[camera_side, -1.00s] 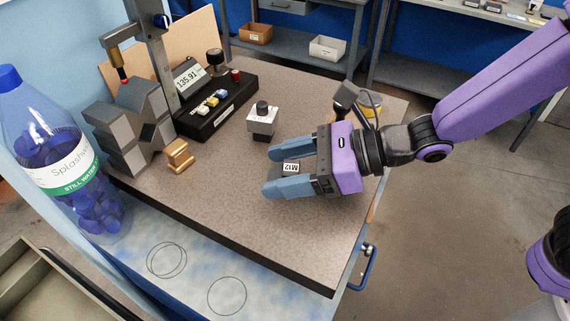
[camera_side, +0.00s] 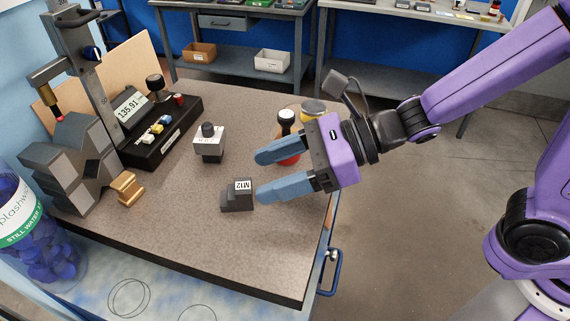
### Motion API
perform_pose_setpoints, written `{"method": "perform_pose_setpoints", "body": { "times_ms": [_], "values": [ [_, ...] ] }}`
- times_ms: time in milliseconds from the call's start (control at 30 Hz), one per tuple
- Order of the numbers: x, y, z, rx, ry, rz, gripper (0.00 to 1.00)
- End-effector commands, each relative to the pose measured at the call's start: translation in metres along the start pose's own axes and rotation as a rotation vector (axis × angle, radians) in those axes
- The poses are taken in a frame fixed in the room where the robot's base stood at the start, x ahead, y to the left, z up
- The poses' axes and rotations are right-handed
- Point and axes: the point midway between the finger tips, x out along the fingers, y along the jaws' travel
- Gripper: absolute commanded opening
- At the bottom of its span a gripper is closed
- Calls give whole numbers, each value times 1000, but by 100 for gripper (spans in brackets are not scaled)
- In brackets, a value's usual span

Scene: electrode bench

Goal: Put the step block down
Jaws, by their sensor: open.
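The step block (camera_side: 236,200) is a small dark grey stepped piece with a white label reading M12. It sits on the speckled granite plate (camera_side: 250,262), near its middle. My gripper (camera_side: 260,177) has blue-grey fingers and a purple body. Its fingers are apart with nothing between them. They are to the right of the block, the lower fingertip close by its right side; I cannot tell whether it touches.
A white block with a black knob (camera_side: 208,143) stands behind the step block. A brass piece (camera_side: 127,188), grey V-shaped blocks (camera_side: 72,165) and a black readout box (camera_side: 160,135) stand left. A black-knobbed stamp with a red base (camera_side: 287,137) stands behind my gripper. The plate's front is clear.

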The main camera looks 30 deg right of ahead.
Motion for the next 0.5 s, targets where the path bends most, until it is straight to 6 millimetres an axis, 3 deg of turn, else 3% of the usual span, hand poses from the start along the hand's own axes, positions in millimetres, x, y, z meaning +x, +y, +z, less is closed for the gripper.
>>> {"method": "perform_pose_setpoints", "body": {
  "times_ms": [500],
  "values": [
    [-13,1,-1,1,5,1,64]
  ]
}}
